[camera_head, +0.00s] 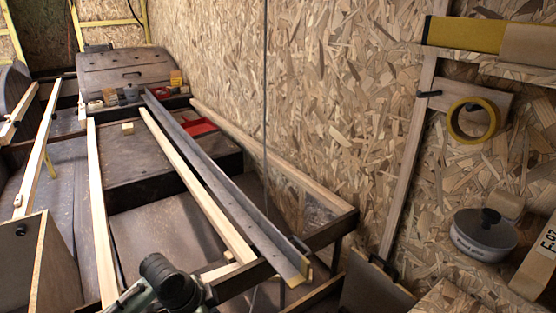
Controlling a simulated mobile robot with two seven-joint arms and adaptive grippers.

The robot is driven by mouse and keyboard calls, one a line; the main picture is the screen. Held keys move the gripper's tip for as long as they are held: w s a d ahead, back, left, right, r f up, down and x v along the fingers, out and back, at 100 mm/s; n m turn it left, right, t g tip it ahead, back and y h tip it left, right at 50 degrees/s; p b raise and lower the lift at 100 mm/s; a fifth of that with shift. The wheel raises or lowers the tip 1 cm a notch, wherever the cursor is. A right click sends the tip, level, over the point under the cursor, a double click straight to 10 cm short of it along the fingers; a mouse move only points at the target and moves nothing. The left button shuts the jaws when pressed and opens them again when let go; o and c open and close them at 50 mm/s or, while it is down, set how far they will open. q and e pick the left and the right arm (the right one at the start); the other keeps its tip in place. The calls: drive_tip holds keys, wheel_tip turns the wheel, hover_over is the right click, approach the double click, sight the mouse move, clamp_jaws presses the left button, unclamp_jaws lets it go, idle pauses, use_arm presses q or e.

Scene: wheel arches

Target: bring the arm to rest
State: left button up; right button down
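A dark rounded thing with grey-green parts (172,283) stands at the bottom edge, cut off by the frame. It looks like a power tool, but I cannot tell for certain.
Long pale wooden battens (198,188) and a dark metal beam (225,190) run along a frame. A dark wheel-arch cover (125,70) is at the back. Chipboard walls rise right, with a yellow tape roll (473,120) hanging and a lidded grey pot (483,236) below.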

use_arm(q)
drive_tip(key=s+a+r+n+t+y, duration=0.3)
drive_tip(key=s+a+r+n+t, duration=0.2)
drive_tip(key=s+a+n, duration=0.5)
drive_tip(key=s+a+f+n+g+p, duration=0.1)
drive_tip(key=s+f+g+p, duration=0.1)
drive_tip(key=f, duration=0.4)
drive_tip(key=s+a+f+n+g+p, duration=0.1)
drive_tip(key=s+a+f+g+p, duration=0.1)
drive_tip(key=f, duration=0.4)
drive_tip(key=shift+s+a+y+p, duration=0.35)
drive_tip(key=shift+s+p, duration=0.35)
drive_tip(key=shift+p, duration=0.25)
use_arm(e)
drive_tip(key=s+d+f+g, duration=0.2)
drive_tip(key=f, duration=0.4)
drive_tip(key=s+d+f+g+h, duration=0.1)
drive_tip(key=s+d+f+g, duration=0.1)
drive_tip(key=f, duration=0.4)
drive_tip(key=shift+s+d+m+g, duration=0.3)
drive_tip(key=shift+s+d+m, duration=0.05)
drive_tip(key=shift+d+m, duration=0.1)
use_arm(q)
drive_tip(key=shift+d, duration=0.1)
